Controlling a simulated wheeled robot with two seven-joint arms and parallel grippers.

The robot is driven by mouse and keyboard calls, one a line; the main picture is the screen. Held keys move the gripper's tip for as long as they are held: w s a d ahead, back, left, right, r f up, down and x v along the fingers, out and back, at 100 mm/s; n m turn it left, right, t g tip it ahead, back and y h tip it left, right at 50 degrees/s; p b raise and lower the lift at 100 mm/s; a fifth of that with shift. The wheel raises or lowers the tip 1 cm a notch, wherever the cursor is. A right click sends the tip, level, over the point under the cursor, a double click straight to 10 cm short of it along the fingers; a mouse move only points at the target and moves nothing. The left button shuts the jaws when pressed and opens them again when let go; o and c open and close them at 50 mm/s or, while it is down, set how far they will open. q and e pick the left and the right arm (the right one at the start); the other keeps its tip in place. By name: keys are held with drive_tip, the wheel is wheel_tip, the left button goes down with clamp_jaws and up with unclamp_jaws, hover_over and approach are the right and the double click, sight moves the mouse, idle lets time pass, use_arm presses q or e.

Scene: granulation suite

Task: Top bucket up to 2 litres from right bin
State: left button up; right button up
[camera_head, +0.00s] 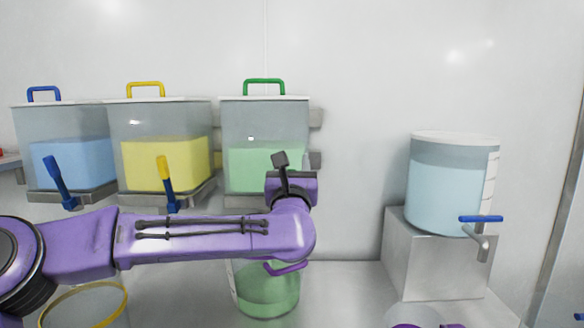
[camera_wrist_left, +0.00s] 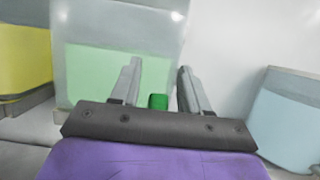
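The right bin (camera_head: 264,130) is a clear box with a green top handle, partly filled with pale green material. A clear bucket (camera_head: 266,292) stands below it, with green contents inside. A purple handle (camera_head: 286,268) shows at its rim, and my left arm hides its upper part. My left gripper (camera_head: 281,160) is in front of the right bin's lower part. In the left wrist view its two fingers (camera_wrist_left: 159,68) are apart, with a small green piece (camera_wrist_left: 158,101) between them or just beyond; contact cannot be told. My right gripper is not in view.
Blue (camera_head: 72,160) and yellow (camera_head: 165,160) bins stand left of the right bin, with levers in front. A round tank (camera_head: 450,185) with a blue-handled tap (camera_head: 481,219) stands on a metal block (camera_head: 435,265). A yellow-rimmed vessel (camera_head: 88,312) is at lower left.

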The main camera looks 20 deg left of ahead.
use_arm(q)
drive_tip(key=shift+s, duration=0.1)
drive_tip(key=shift+s+d+f+b, duration=0.1)
drive_tip(key=shift+s+f+b, duration=0.15)
drive_tip(key=shift+b, duration=0.05)
drive_tip(key=b+v, duration=0.3)
drive_tip(key=v, duration=0.7)
drive_tip(key=shift+r, duration=0.2)
